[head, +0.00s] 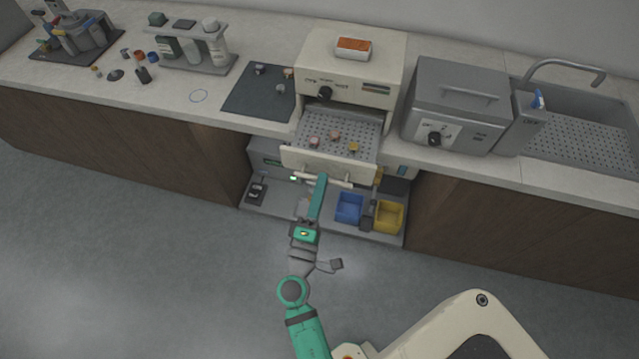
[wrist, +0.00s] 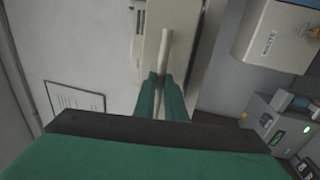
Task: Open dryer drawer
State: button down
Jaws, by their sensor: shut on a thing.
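The dryer (head: 354,62) is a cream box with a dark knob on the counter. Its drawer (head: 329,162) is pulled out, showing a perforated tray (head: 345,128) with several small pieces on it. The drawer's pale bar handle (head: 340,183) runs along the lower front. My gripper (head: 322,180) reaches up to the handle from below and is shut on it. In the wrist view, my two green fingers (wrist: 163,95) close around the handle (wrist: 165,50) in front of the cream drawer front (wrist: 151,42). The fingers hide part of the handle.
A grey unit (head: 457,105) and a sink (head: 580,115) stand to the right. A dark mat (head: 262,105) and a bottle rack (head: 212,62) lie left. Below, a shelf holds a blue bin (head: 349,207) and a yellow bin (head: 389,216). The floor in front is clear.

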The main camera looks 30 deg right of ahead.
jog(key=c, duration=1.8)
grip_release()
jog(key=shift+a, duration=0.15)
jog(key=v, duration=1)
jog(key=shift+s+a, duration=0.2)
jog(key=shift+f, duration=0.15)
jog(key=s+a+f+m+y, duration=0.1)
jog(key=s+a+f+y, duration=0.6)
jog(key=a+f+y, duration=0.4)
jog(key=s+a+r+m+t+y, duration=0.1)
jog(key=s+a+r+m+y, duration=0.3)
jog(key=s+r+m, duration=0.3)
notch_tip(320, 180, up, 3)
jog(key=shift+s+a+f+t, duration=0.3)
jog(key=shift+s+t, duration=0.1)
jog(key=shift+s, duration=0.45)
